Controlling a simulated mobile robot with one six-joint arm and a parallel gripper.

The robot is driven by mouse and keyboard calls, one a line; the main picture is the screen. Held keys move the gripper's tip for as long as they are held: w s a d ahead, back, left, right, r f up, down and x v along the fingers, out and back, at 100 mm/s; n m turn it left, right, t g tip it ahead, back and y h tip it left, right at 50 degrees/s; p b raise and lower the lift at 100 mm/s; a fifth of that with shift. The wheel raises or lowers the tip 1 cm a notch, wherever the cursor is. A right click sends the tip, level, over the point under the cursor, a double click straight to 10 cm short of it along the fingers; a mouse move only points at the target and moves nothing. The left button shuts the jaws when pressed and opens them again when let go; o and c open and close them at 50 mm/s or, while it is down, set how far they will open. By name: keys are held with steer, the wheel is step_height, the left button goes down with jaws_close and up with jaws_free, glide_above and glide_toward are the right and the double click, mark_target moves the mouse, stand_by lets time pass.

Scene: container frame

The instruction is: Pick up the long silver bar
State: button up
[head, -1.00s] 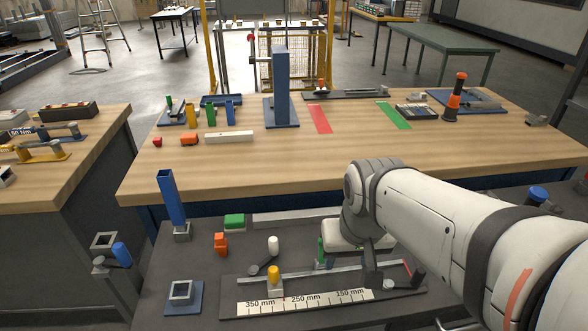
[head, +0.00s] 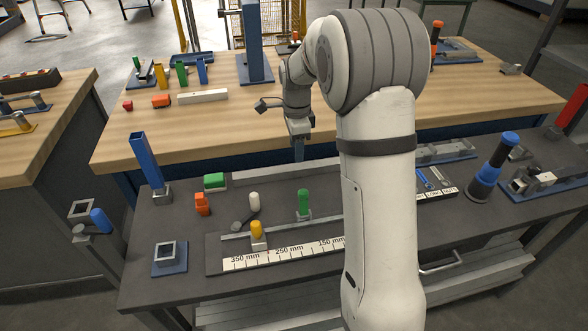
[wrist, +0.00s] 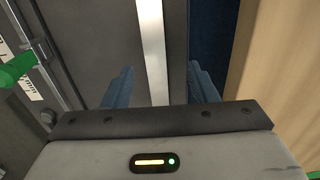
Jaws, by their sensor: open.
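The long silver bar (head: 262,174) lies along the back edge of the dark lower bench in the head view. In the wrist view the bar (wrist: 152,45) runs lengthwise up the picture, between the two blue fingers. My gripper (head: 298,157) points down over the bar's middle part in the head view. In the wrist view my gripper (wrist: 160,70) is open, with one finger on each side of the bar and a wider gap on the right. I cannot tell how far above the bar the fingertips are. My arm hides the bar's right end in the head view.
The wooden table (head: 450,100) stands right behind the bar. In front lie a ruler rail (head: 285,252) with a yellow knob (head: 257,229) and a green knob (head: 303,201). A green block (head: 215,181) and a blue post (head: 145,158) stand left of the bar.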

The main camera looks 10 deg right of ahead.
mark_target(298, 166)
steer(key=f, duration=0.7)
steer(key=shift+s+d, duration=0.25)
steer(key=shift+s, duration=0.1)
steer(key=shift+c, duration=0.4)
steer(key=c, duration=1)
jaws_close()
steer(key=shift+r+p, duration=0.15)
steer(key=shift+p, duration=0.15)
